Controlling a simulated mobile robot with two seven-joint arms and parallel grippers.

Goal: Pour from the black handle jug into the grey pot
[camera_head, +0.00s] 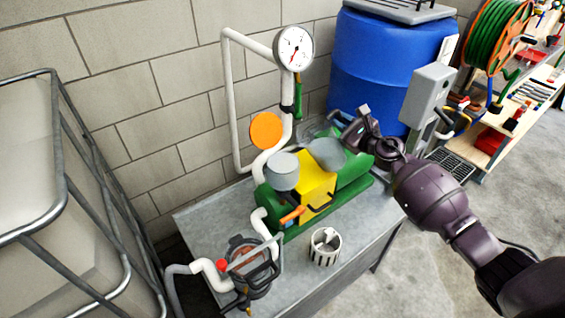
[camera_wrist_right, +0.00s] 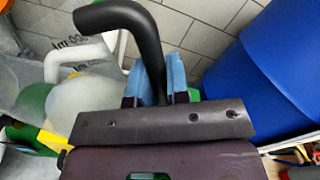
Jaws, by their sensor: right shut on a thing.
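My right gripper (camera_head: 352,128) is above the back right of the green and yellow machine. In the right wrist view its blue-padded fingers (camera_wrist_right: 157,82) are shut on the curved black handle (camera_wrist_right: 130,18) of the jug. The jug's clear body (camera_wrist_right: 75,50), with "ml" markings, shows at the left of that view, partly hidden. What it contains cannot be made out. In the head view the grey pot (camera_head: 236,246) appears to be the round vessel at the table's front left, with a dark frame around it and a brownish inside. The jug is well apart from it. My left gripper is not in view.
The machine (camera_head: 318,185) has two grey rounded parts on top, between jug and pot. A white slotted basket (camera_head: 325,247) stands on the metal table (camera_head: 345,270). White pipes and a gauge (camera_head: 293,47) rise behind. A blue barrel (camera_head: 385,65) stands at the back right.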

